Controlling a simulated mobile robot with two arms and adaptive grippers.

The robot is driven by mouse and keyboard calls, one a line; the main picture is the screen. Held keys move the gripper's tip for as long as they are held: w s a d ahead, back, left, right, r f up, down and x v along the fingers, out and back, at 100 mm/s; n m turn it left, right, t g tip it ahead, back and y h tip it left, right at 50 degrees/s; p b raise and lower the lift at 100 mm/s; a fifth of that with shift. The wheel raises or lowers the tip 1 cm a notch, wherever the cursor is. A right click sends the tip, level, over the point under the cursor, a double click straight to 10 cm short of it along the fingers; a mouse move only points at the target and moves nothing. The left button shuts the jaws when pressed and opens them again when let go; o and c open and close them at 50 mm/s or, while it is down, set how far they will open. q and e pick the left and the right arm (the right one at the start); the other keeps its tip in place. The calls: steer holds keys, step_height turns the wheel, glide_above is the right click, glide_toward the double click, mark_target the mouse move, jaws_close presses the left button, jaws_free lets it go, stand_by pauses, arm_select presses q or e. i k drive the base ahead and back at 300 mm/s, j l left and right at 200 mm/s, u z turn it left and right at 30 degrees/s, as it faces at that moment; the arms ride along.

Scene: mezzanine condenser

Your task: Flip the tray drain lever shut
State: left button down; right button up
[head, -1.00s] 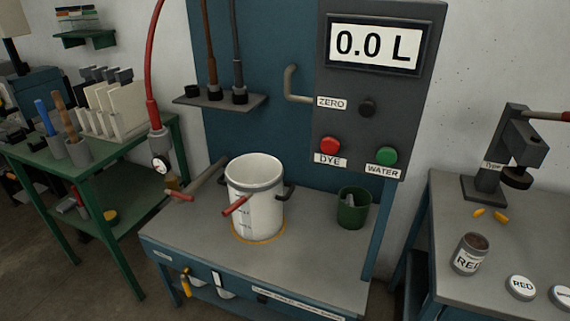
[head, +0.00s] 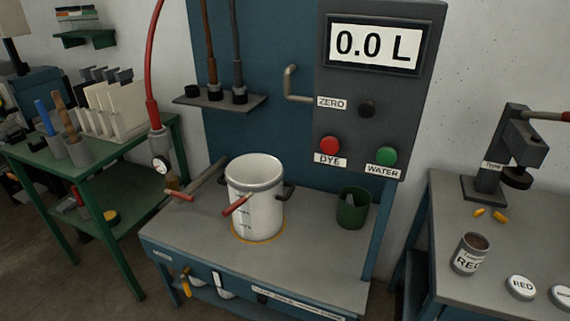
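A small lever with a yellow handle (head: 186,287) hangs below the front edge of the grey-topped bench (head: 185,237), at its left. It looks like the drain lever, but its label is too small to read. Its handle points downward; I cannot tell whether it is open or shut. A white pot (head: 262,215) with a level scale and a red handle (head: 236,205) stands upright inside a yellow ring on the bench. Neither of my grippers is in view.
A dark panel (head: 370,130) reading 0.0 L rises behind the bench. A green cup (head: 353,210) stands right of the pot. The bench's front left top is clear. Side tables flank it.

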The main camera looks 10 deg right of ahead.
mark_target(184, 281)
steer(key=i+j, duration=0.15)
steer(key=j, duration=0.2)
steer(key=i+j, duration=0.15)
steer(key=j, duration=0.2)
steer(key=i+j, duration=0.1)
steer(key=j, duration=0.25)
steer(key=i+j, duration=0.15)
steer(key=j, duration=0.2)
